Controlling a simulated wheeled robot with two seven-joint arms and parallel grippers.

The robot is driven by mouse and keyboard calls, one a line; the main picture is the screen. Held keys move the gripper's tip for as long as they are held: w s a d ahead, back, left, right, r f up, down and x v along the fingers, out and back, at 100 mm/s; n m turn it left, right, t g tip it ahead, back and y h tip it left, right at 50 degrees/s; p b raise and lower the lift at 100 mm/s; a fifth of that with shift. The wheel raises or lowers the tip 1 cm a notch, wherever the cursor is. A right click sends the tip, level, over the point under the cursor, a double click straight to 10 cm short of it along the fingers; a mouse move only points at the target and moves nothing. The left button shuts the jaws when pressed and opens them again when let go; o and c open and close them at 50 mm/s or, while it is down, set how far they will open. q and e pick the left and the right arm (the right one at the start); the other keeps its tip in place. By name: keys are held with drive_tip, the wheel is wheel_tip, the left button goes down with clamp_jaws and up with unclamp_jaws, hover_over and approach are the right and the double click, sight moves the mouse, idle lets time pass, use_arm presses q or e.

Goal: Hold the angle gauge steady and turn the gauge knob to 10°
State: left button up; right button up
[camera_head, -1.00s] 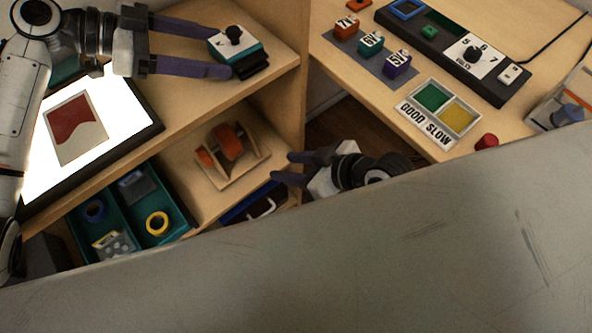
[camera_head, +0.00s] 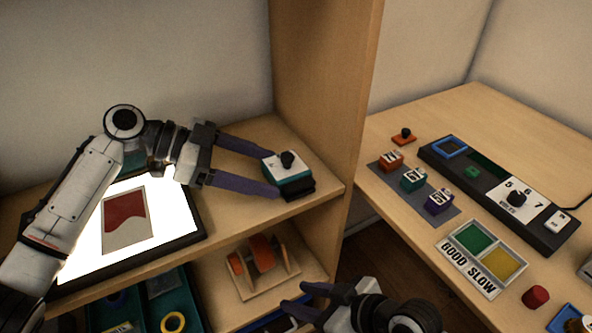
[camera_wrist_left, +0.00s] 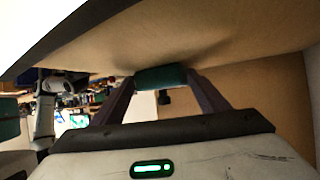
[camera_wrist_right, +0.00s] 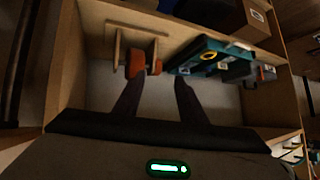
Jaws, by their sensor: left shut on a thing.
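The angle gauge (camera_head: 289,172), a teal block with a white top and a black knob (camera_head: 287,158), is on the upper shelf near its right end, beside a dark base. My left gripper (camera_head: 270,171) has its purple fingers on either side of the gauge. In the left wrist view the fingers press on the green body of the gauge (camera_wrist_left: 160,77). The dial marks are too small to read. My right gripper (camera_head: 297,296) is low in front of the shelf, away from the gauge. In the right wrist view its fingers (camera_wrist_right: 157,98) are apart and empty.
A lit panel (camera_head: 180,240) lies left on the upper shelf. An orange part on a wooden stand (camera_head: 263,262) sits on the lower shelf beside a teal tray (camera_wrist_right: 215,50). An upright wooden wall (camera_head: 335,120) separates the shelf from the right-hand table with its black console (camera_head: 500,195).

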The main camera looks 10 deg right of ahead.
drive_tip(key=s+a+r+n+g+y, duration=0.3)
drive_tip(key=a+r+n+g, duration=0.4)
drive_tip(key=a+r+n, duration=0.65)
drive_tip(key=w+d+r+n+h, duration=0.1)
drive_tip(key=r+n, duration=0.1)
drive_tip(key=n, duration=0.1)
drive_tip(key=w+d+r+n+h, duration=0.2)
drive_tip(key=r+n, duration=0.1)
drive_tip(key=n, duration=0.1)
drive_tip(key=w+d+r+n+h, duration=0.1)
drive_tip(key=w+r+n+h, duration=0.1)
drive_tip(key=r+n, duration=0.1)
drive_tip(key=shift+w+d+r+n, duration=0.15)
drive_tip(key=shift+d+n, duration=0.2)
drive_tip(key=shift+n, duration=0.2)
drive_tip(key=n+t+h, duration=0.5)
drive_tip(key=n, duration=0.1)
approach(287, 156)
drive_tip(key=v, duration=0.3)
use_arm(q)
drive_tip(key=shift+c, duration=0.2)
use_arm(e)
drive_tip(key=x, duration=1.1)
drive_tip(key=shift+w+f, duration=0.1)
drive_tip(key=shift+f, duration=0.2)
drive_tip(key=shift+c, duration=0.3)
